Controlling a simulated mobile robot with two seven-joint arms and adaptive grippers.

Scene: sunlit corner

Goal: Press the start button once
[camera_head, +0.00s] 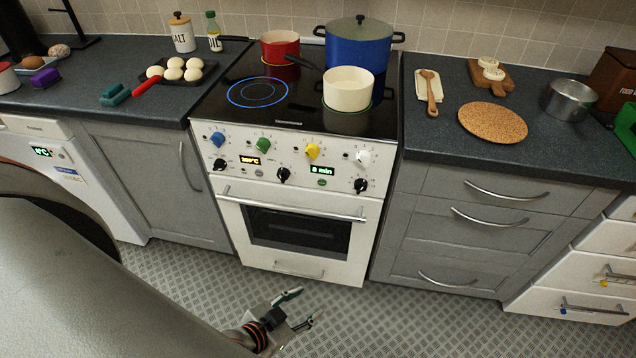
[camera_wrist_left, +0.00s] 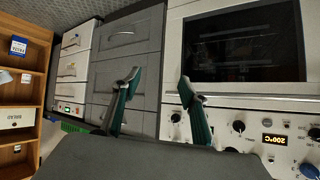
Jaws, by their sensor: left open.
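The white oven's control panel (camera_head: 290,165) faces me in the head view. A small green button (camera_head: 322,182) sits on it below the lit "8 min" display (camera_head: 321,170). No label reading start is legible. My left gripper (camera_head: 303,305) is open and empty, low in front of the oven, well below the panel and apart from it. In the left wrist view the open left gripper (camera_wrist_left: 158,78) shows against the grey drawers and oven. There the panel (camera_wrist_left: 265,125) is upside down at the lower right, and the green button is not visible. My right gripper is not in view.
The oven door's bar handle (camera_head: 292,208) and several black knobs (camera_head: 283,174) protrude around the panel. A blue pot (camera_head: 358,48), a red pan (camera_head: 279,46) and a cream pot (camera_head: 348,88) stand on the hob. Tiled floor (camera_head: 410,325) in front is clear.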

